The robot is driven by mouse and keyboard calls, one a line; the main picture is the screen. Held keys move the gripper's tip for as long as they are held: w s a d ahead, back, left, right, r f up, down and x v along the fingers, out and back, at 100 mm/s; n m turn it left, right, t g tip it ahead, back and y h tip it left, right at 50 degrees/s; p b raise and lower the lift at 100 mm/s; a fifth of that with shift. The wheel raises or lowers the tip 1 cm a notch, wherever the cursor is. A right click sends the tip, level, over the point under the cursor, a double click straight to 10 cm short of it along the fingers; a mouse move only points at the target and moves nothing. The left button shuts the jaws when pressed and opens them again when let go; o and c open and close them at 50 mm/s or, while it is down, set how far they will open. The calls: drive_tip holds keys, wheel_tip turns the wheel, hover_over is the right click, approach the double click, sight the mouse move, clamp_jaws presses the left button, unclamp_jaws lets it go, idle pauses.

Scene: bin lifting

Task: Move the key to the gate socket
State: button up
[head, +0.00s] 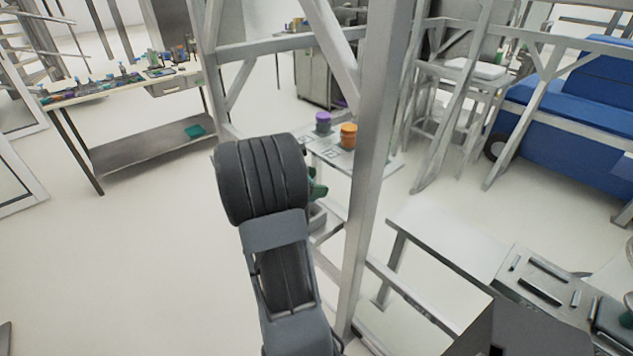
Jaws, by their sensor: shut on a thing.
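My arm reaches up the middle of the head view, and its dark, ribbed end hides the fingers of my gripper. A green piece (318,187) shows just to the right of the arm end, partly hidden by it. I cannot tell whether it is the key or whether it is held. Behind it, a purple round piece (323,122) and an orange round piece (348,135) stand upright on a small grey table (374,166). I cannot make out the gate socket for certain.
A grey metal frame post (370,165) stands close to the right of my arm. A workbench (110,92) with small items is at the back left. A grey table (450,235) and a blue machine (585,110) are at the right.

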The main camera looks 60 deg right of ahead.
drive_tip(key=shift+f+b, duration=2)
drive_tip(key=shift+b, duration=0.45)
idle(0.9)
idle(0.3)
drive_tip(key=o, duration=0.9)
drive_tip(key=shift+o, duration=0.2)
drive_tip(key=shift+r, duration=0.1)
drive_tip(key=shift+w+r+p, duration=0.1)
drive_tip(key=shift+r+p, duration=1.7)
drive_tip(key=shift+r, duration=2.6)
